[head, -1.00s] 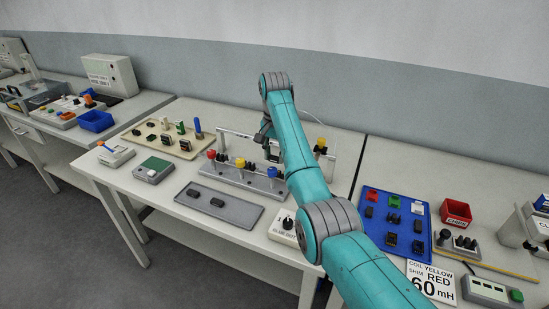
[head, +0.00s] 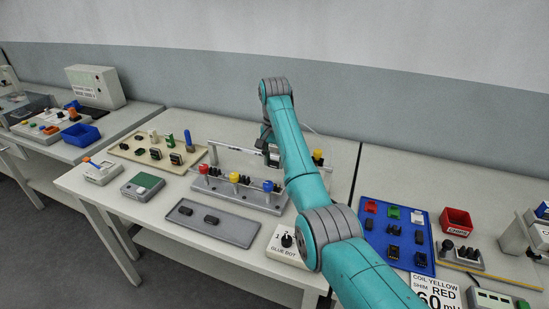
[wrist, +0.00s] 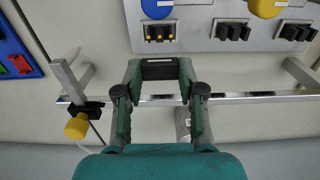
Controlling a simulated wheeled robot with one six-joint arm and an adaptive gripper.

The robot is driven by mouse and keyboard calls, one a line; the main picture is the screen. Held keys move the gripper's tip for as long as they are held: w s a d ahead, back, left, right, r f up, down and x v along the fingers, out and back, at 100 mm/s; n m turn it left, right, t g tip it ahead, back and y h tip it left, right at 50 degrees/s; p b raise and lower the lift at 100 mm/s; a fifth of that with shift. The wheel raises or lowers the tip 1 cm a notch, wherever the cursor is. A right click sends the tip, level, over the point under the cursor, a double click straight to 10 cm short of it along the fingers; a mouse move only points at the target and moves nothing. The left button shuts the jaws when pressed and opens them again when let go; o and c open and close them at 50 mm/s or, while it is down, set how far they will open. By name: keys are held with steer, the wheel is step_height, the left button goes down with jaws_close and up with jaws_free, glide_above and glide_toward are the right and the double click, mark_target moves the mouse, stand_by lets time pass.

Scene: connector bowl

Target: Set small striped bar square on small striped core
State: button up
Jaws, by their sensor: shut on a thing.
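My gripper (wrist: 159,72) is shut on a small dark bar (wrist: 160,69), held crosswise between its fingertips. In the head view my gripper (head: 268,148) hangs at the back of the middle table, behind the grey fixture with coloured knobs (head: 240,191), partly hidden by my arm. In the wrist view the bar is above the bench, between a metal rail (wrist: 240,98) and the fixture's edge (wrist: 200,44). Black cores (wrist: 232,31) stand on the fixture. I cannot tell which one is the small striped core.
A grey tray (head: 236,231) with two dark pieces lies in front of the fixture. A beige tray (head: 128,150) stands at back left. A blue mat (head: 384,207) with several parts and a red bin (head: 457,221) are at right. A yellow-knobbed clamp (wrist: 77,124) is left of my gripper.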

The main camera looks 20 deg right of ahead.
mark_target(275, 185)
steer(key=shift+f, duration=3.85)
steer(key=shift+f, duration=0.1)
steer(key=o, duration=1.2)
